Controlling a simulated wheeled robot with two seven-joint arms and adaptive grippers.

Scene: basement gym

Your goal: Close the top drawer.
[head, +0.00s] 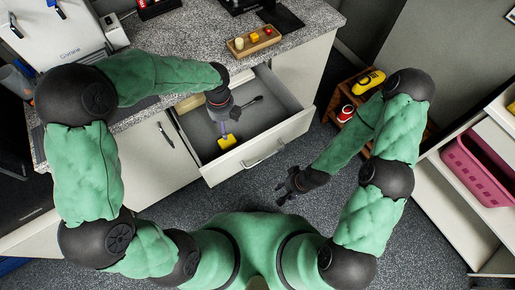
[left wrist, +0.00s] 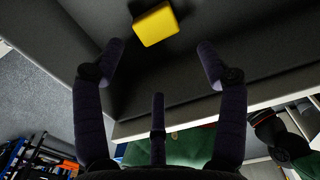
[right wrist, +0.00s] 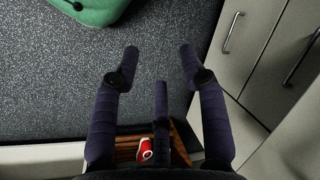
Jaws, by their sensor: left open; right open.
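The top drawer (head: 291,133) is pulled out from the white cabinet under the granite-look counter. Inside it lie a yellow block (head: 227,141), a dark object (head: 252,101) and a tan piece at the left rear. My left gripper (head: 223,128) is open and empty, reaching down into the drawer just above the yellow block. The block (left wrist: 155,25) shows beyond its fingertips in the left wrist view. My right gripper (head: 284,192) is open and empty, outside the drawer, in front and to the right of its handle (head: 263,158). The right wrist view shows floor between its fingers.
A wooden tray (head: 238,52) with small blocks stands on the counter (head: 200,42). A wooden crate (head: 340,98) with a red can and a yellow item stands right of the drawer. A shelf with a pink basket (head: 478,172) is at the far right. The floor before the drawer is clear.

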